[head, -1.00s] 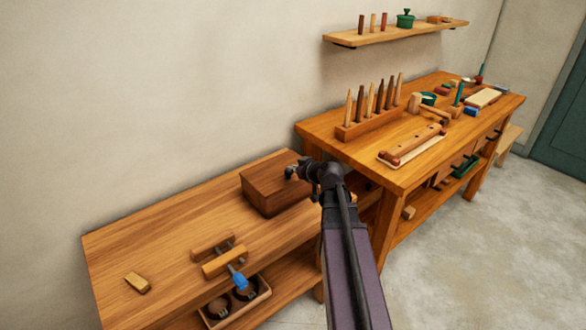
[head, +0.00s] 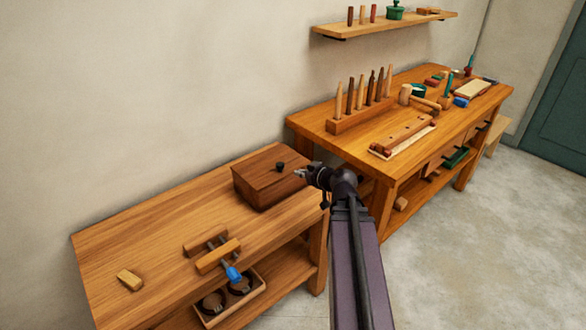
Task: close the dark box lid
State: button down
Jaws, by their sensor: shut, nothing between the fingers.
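The dark box (head: 262,188) stands on the low wooden bench, towards its back right end. Its lid (head: 260,172) lies flat on top and looks closed, with a small black knob (head: 280,167) near the back right. My gripper (head: 299,173) is shut and empty at the right side of the box, about level with the lid. I cannot tell whether the fingertips touch the box. My arm hides the bench corner right of the box.
The low bench (head: 150,235) holds a wooden clamp (head: 217,252) and a small wood block (head: 130,280). A tray (head: 232,300) with round dark items sits below. A higher workbench (head: 345,148) with tools stands right. The bench left of the box is clear.

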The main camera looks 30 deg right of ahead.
jog(key=shift+s+d+f, duration=0.1)
jog(key=shift+s+f, duration=0.15)
jog(key=shift+s, duration=0.4)
jog(key=s+a+f+g+y+p, duration=0.15)
jog(key=a+g+p, duration=0.4)
jog(key=a, duration=0.75)
jog(key=s+a+r+m+g+h+p, duration=0.1)
jog(key=s+a+m+g+h+p, duration=0.1)
jog(key=s+a+g+h+p, duration=0.2)
jog(key=shift+s+a+r+g+p, duration=0.3)
jog(key=shift+s+a+g+p, duration=0.5)
jog(key=shift+s+a+g, duration=1.8)
jog(key=shift+w+a+t, duration=0.6)
jog(key=shift+w+t, duration=0.05)
jog(key=shift+t, duration=0.1)
